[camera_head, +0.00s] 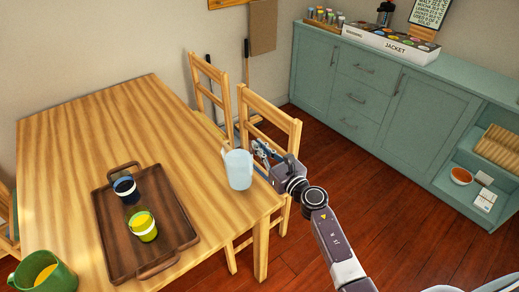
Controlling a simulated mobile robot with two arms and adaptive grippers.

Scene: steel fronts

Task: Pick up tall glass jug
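The tall glass jug (238,170), pale and bluish, stands upright on the wooden table (110,120) near its right edge. My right gripper (259,155) is just right of the jug at the table's edge, with its fingers pointing toward the jug. The fingers look spread apart with nothing between them. Whether a fingertip touches the jug I cannot tell. My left gripper is out of view.
A dark wooden tray (118,235) holds a dark blue cup (125,188) and a yellow-green cup (143,227). Wooden chairs (270,118) stand along the table's far right side. A teal cabinet (385,105) is beyond.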

